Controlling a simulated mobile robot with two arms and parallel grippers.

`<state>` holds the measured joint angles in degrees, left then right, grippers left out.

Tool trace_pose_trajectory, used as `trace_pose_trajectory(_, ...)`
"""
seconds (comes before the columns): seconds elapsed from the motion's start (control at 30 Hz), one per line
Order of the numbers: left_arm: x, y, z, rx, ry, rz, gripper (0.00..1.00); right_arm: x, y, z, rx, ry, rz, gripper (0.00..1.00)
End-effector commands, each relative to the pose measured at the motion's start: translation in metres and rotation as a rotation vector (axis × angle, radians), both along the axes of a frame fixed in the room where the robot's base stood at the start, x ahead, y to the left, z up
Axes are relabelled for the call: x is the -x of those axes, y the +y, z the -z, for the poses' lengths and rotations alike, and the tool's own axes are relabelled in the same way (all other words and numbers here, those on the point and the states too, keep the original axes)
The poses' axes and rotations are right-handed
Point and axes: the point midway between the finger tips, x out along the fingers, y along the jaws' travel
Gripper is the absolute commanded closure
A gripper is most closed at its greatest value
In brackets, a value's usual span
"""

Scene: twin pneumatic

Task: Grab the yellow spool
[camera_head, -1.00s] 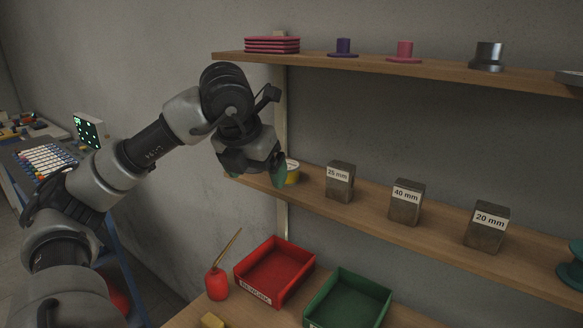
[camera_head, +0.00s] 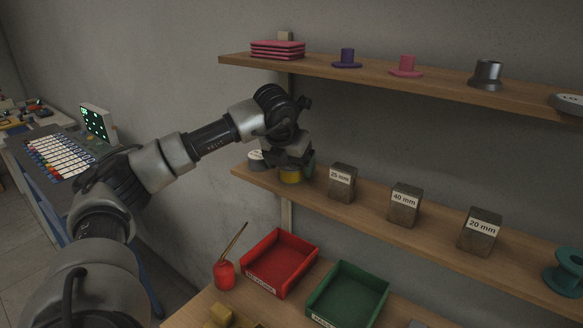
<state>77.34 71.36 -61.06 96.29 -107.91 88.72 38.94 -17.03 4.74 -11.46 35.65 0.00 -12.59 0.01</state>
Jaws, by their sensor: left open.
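The yellow spool (camera_head: 290,176) sits on the middle shelf (camera_head: 360,208) near its left end, partly hidden by my gripper. My left gripper (camera_head: 291,164) is at the spool, with a greenish finger showing on its right side. The jaws are open; I cannot tell whether they touch the spool. A grey-and-white round item (camera_head: 256,160) stands just left of the yellow spool, close to the gripper. My right gripper is not in view.
Grey blocks labelled 25 mm (camera_head: 342,184), 40 mm (camera_head: 404,206) and 20 mm (camera_head: 480,233) stand along the middle shelf. A teal spool (camera_head: 565,272) is at its right. The upper shelf (camera_head: 420,82) overhangs. Red (camera_head: 300,277) and green (camera_head: 368,309) trays lie below.

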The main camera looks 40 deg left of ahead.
Motion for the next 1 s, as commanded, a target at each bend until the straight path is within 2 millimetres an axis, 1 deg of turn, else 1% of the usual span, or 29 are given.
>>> trace_pose_trajectory(0.1,-0.0024,0.0010,0.0064,0.000,0.001,0.000,0.14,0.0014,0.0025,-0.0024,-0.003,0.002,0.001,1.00)
trace_pose_trajectory(0.3,-0.0026,0.0009,0.0074,0.001,0.000,0.000,0.14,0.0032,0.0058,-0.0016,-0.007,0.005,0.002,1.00)
trace_pose_trajectory(0.37,-0.0027,0.0009,0.0073,0.001,0.000,0.000,0.22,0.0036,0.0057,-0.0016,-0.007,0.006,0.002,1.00)
trace_pose_trajectory(0.63,-0.0025,0.0008,0.0069,0.001,0.000,0.000,0.63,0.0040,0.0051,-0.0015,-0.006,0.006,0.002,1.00)
trace_pose_trajectory(0.67,-0.0026,0.0008,0.0066,0.001,-0.001,-0.001,0.65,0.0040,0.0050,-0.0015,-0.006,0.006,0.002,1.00)
trace_pose_trajectory(0.87,-0.0026,0.0008,0.0063,0.001,-0.002,-0.001,0.65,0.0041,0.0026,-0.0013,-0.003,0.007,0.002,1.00)
trace_pose_trajectory(1.0,-0.0033,0.0006,0.0021,0.002,-0.005,0.000,0.65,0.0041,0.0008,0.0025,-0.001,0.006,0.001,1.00)
